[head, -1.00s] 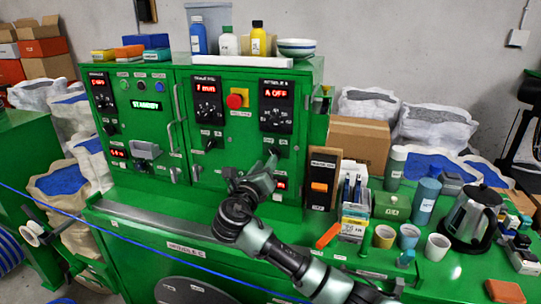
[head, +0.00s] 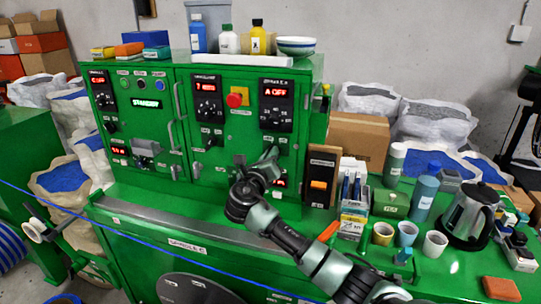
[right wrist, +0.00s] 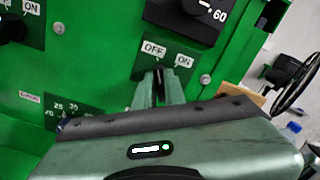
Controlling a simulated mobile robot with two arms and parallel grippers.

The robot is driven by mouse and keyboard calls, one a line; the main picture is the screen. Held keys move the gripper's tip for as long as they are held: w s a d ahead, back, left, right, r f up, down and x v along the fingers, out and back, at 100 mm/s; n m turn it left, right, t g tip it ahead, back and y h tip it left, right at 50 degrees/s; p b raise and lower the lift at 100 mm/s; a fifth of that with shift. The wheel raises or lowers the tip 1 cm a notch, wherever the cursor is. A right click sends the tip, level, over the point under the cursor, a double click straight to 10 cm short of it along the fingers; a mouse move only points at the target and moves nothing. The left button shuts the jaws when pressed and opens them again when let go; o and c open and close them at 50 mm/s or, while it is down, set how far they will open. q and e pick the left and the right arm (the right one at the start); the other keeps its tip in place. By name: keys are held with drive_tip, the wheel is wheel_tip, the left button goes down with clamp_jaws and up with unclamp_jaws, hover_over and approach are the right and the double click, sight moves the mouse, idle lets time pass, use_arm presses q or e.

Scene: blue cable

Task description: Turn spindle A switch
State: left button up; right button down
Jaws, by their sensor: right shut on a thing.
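The spindle A panel (head: 277,105) is on the right door of the green cabinet, with a red display reading "A OFF" and a black dial below it. The OFF/ON switch plate (right wrist: 168,58) sits under that dial in the right wrist view. My right gripper (head: 274,153) reaches this plate from below. In the right wrist view its fingertips (right wrist: 167,74) are shut at the switch, just below and between the OFF and ON labels. The switch knob is mostly hidden by the fingers. My left gripper cannot be made out.
A red emergency button (head: 237,97) is left of the panel. A wooden block with an orange switch (head: 319,185) stands right of my arm. Cups, bottles and a kettle (head: 468,216) crowd the right bench. A blue cable (head: 150,245) crosses the front.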

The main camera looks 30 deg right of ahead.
drive_tip(key=shift+m, duration=0.3)
drive_tip(key=m, duration=0.3)
drive_tip(key=m+b, duration=0.1)
drive_tip(key=m, duration=0.3)
drive_tip(key=m+b, duration=0.1)
drive_tip(key=m, duration=0.3)
drive_tip(key=shift+s+d, duration=0.2)
drive_tip(key=shift+s, duration=0.1)
drive_tip(key=shift+m, duration=0.3)
drive_tip(key=c, duration=1.5)
unclamp_jaws()
